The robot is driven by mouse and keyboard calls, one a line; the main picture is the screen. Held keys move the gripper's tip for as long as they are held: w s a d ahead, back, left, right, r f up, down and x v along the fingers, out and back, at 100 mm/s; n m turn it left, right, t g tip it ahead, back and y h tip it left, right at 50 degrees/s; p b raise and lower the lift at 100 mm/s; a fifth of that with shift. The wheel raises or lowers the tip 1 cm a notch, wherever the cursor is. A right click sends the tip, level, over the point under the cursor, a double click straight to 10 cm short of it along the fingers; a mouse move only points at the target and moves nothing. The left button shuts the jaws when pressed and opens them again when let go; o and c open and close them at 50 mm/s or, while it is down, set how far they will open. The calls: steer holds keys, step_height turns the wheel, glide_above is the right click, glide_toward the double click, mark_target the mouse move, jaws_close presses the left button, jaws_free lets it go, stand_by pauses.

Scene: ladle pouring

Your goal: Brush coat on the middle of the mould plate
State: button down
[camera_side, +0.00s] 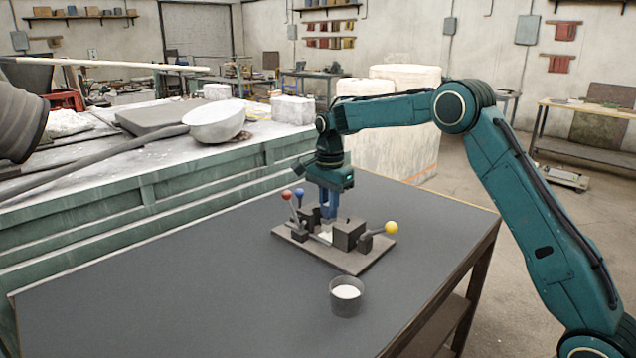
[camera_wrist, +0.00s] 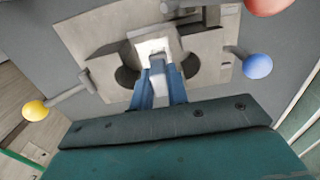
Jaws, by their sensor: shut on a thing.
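The mould plate (camera_side: 352,264) lies flat on the dark table. It carries dark mould blocks (camera_side: 348,234) and levers with red, blue and yellow knobs. My gripper (camera_side: 327,214) points down between the blocks, its blue fingers low over the middle. In the wrist view my gripper (camera_wrist: 158,88) is shut on a narrow pale thing, which seems to be the brush (camera_wrist: 157,66); the fingers partly hide it. A white patch (camera_wrist: 152,46) shows just beyond its tip. I cannot tell whether the patch is coat or bristles. A grey cup (camera_side: 346,304) of white liquid stands in front of the plate.
The yellow knob (camera_side: 391,228) sticks out at the right of the plate, the red knob (camera_side: 287,194) and blue knob (camera_side: 299,192) at the left. A green bench (camera_side: 170,190) with a large ladle (camera_side: 213,124) stands behind. The table's front left (camera_side: 160,300) is clear.

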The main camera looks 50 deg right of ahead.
steer(key=shift+s+r, duration=0.2)
steer(key=shift+r, duration=0.15)
step_height(320, 180, up, 10)
stand_by(1.2)
stand_by(0.4)
